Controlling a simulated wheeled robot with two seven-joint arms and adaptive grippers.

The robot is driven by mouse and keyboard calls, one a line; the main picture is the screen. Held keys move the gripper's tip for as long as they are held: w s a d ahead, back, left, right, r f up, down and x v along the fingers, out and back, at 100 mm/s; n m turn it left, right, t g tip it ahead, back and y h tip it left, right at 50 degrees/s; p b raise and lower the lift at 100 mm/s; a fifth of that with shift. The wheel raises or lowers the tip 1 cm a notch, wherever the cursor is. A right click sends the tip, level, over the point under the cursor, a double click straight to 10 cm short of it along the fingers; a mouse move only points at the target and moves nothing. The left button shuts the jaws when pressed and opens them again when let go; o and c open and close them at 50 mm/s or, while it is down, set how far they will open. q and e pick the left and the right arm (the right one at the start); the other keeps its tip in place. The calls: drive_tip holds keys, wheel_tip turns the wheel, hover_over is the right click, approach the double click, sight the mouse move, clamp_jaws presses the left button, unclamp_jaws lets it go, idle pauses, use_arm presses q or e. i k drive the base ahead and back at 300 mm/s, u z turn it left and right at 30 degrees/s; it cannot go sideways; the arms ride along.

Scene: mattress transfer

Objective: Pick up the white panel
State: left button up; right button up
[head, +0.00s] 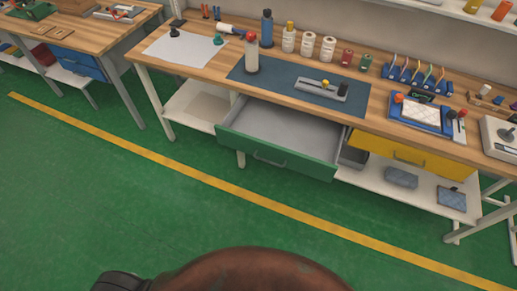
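No large white panel is plainly in view. A flat white sheet (190,50) lies on the left part of the wooden workbench (150,56), with a small dark object and a green object on it. I cannot tell whether it is the panel. Neither my left nor my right gripper is in view.
A green-fronted drawer (275,160) stands open into the aisle. A yellow drawer (405,155) is to its right. Bottles and tools stand on the bench. Another bench (105,35) is at the left. Green floor (120,190) with a yellow line is clear in front.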

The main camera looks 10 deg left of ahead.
sight(419, 111)
drive_tip(key=z, duration=2.4)
drive_tip(key=i, duration=1.8)
drive_tip(key=u, duration=2.3)
